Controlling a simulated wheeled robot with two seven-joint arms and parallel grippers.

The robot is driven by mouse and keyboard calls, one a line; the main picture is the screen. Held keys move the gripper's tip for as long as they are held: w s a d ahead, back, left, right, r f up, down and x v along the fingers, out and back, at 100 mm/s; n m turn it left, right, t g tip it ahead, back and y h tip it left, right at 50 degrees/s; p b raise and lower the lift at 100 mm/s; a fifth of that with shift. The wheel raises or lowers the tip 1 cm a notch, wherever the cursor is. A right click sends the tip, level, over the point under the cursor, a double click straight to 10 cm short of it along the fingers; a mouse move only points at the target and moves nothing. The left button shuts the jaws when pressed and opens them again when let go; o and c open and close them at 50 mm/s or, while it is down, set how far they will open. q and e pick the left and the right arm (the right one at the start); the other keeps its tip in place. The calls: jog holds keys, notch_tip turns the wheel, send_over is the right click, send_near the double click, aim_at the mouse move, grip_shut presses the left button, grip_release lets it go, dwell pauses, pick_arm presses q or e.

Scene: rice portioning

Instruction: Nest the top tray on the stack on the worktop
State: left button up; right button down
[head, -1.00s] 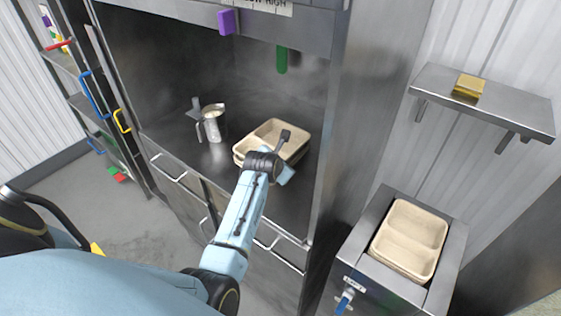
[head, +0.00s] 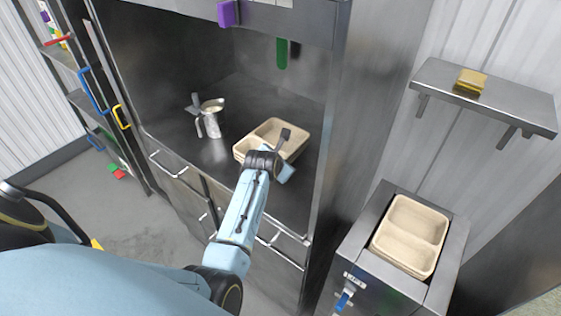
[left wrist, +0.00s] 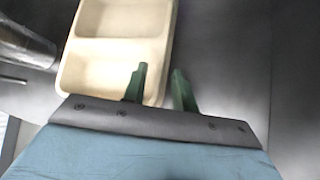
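A beige two-compartment tray (head: 262,132) lies on top of a low stack on the steel worktop. The rims beneath are mostly hidden, so I cannot tell how squarely the trays sit. My left arm reaches over the near side of the stack, and its wrist hides part of the trays. In the left wrist view the tray (left wrist: 120,52) lies ahead and to the left. My left gripper (left wrist: 160,82) has its two green fingers apart, one over the tray and one just outside its right edge. I cannot tell if they touch it. My right gripper is out of view.
A metal jug (head: 212,120) stands left of the trays on the worktop (head: 185,150). More beige trays (head: 410,235) sit in a steel holder (head: 455,255) at the right. A wall shelf (head: 510,100) holds a yellow block (head: 471,80). The cabinet's side wall is close on the right.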

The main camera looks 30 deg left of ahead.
pick_arm(q)
jog(key=v, duration=1.3)
jog(key=shift+s+p, duration=0.2)
jog(key=shift+p, duration=0.25)
jog(key=shift+r, duration=0.1)
